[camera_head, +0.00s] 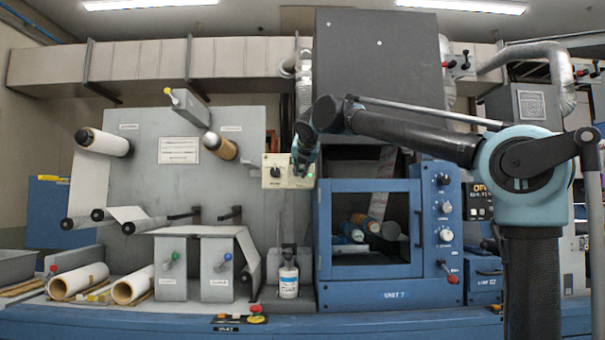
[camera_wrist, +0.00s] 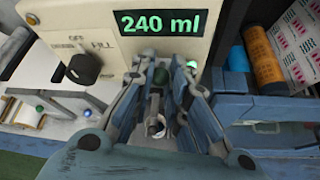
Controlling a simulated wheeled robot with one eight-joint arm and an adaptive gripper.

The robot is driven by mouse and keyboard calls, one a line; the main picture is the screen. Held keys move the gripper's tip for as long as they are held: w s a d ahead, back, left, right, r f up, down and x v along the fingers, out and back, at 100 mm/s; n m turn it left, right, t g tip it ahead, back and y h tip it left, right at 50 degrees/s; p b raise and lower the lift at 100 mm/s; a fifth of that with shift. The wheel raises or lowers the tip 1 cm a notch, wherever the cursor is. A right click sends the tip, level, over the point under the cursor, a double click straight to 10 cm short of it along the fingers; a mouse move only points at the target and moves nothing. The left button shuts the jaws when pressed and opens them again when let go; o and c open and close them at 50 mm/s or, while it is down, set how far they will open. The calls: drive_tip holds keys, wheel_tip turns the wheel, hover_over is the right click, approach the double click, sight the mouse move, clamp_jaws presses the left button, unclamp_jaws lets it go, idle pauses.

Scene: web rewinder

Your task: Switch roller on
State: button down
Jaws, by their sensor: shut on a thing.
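My gripper (camera_head: 300,165) is at the right end of a cream control box (camera_head: 272,172), in front of the grey machine panel. In the wrist view, its fingers (camera_wrist: 158,78) are close together below a green "240 ml" display (camera_wrist: 158,22). They are shut on a small grey part (camera_wrist: 156,108), mostly hidden by the fingers; I cannot tell what it is. A black knob (camera_wrist: 84,68) with OFF and FILL labels is left of the fingers, apart from them. Rollers stick out of the panel, one with white web (camera_head: 104,142) and one brown (camera_head: 220,146). No switch labelled for a roller is readable.
A white bottle (camera_head: 288,280) stands below the control box. The blue Unit 7 cabinet (camera_head: 385,297) is to its right, with dials (camera_head: 444,206) and a red-ended lever (camera_head: 452,278). A red button (camera_head: 257,310) is on the front edge. White rolls (camera_head: 133,285) lie at left.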

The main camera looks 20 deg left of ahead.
drive_tip(key=shift+w, duration=0.1)
drive_tip(key=c, duration=1.5)
unclamp_jaws()
drive_tip(key=shift+d, duration=0.1)
drive_tip(key=shift+s+d+r, duration=0.1)
drive_tip(key=shift+s+r, duration=0.1)
drive_tip(key=shift+s, duration=0.15)
drive_tip(key=v, duration=1.1)
drive_tip(key=shift+w+d+f, duration=0.1)
